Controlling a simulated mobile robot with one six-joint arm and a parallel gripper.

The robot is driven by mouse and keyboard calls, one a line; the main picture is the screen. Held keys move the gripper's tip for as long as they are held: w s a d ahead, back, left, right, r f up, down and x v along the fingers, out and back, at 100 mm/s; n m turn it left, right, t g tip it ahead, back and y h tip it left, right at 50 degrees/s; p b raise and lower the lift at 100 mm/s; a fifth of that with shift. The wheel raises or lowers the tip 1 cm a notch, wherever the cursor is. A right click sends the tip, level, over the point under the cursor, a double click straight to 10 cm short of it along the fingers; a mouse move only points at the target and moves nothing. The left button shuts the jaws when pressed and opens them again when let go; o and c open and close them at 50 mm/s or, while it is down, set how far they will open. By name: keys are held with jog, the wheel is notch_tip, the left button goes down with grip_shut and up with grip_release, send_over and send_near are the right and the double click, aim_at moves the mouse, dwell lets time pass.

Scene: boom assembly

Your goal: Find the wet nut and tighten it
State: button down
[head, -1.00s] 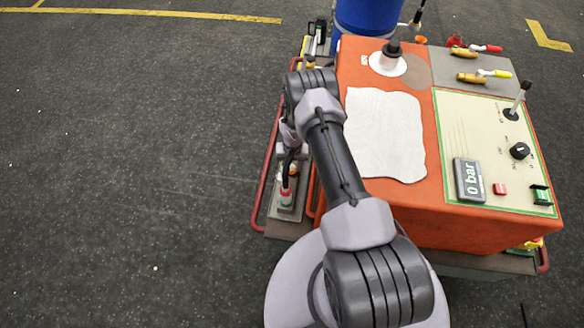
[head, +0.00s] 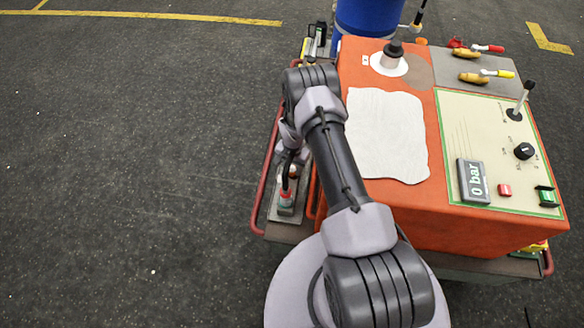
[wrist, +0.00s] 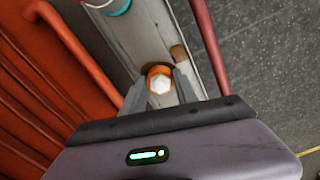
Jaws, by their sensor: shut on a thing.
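In the wrist view my gripper (wrist: 158,92) has its two grey fingers on either side of a small item with an orange collar and a pale, faceted top (wrist: 160,84). It is shut on this item, which stands at a narrow grey tray (wrist: 143,40). I cannot tell exactly what the item is. In the head view my arm reaches down to the left side of the orange machine (head: 385,85), and my wrist hides most of the gripper there. No wet nut can be made out. The display (head: 473,182) on the machine's panel reads 0 bar.
A teal-and-white container (wrist: 108,5) stands farther along the tray. A red rail (wrist: 208,45) runs along the tray's outer side, and an orange pipe (wrist: 82,55) along the machine side. A white cloth (head: 387,135) lies on the machine. A blue barrel (head: 368,15) stands behind.

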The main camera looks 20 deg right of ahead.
aim_at(293, 170)
jog(key=c, duration=0.9)
grip_release()
jog(key=shift+r, duration=0.1)
notch_tip(293, 170, up, 17)
jog(key=p, duration=0.7)
jog(key=shift+s+d+r, duration=0.1)
jog(key=shift+c, duration=0.2)
